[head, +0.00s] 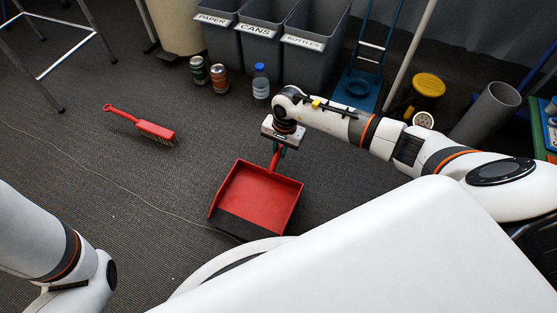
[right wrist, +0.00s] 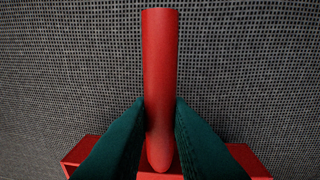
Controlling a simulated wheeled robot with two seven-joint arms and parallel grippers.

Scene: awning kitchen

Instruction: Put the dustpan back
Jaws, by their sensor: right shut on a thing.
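A red dustpan (head: 262,193) with a dark front lip is over the grey carpet in the middle of the head view. Its handle points up toward my right gripper (head: 279,148). In the right wrist view the two green fingers (right wrist: 161,118) are shut on the red dustpan handle (right wrist: 160,60), one on each side. Part of the pan shows below the fingers. I cannot tell whether the pan touches the floor. My left arm shows at the lower left of the head view, but its gripper is out of view.
A red hand brush (head: 155,131) lies on the carpet to the left. Grey bins labelled paper (head: 217,35), cans (head: 262,45) and bottles (head: 312,55) stand at the back. Two cans (head: 219,77) and a water bottle (head: 261,82) stand before them. A blue trolley (head: 357,88) stands right.

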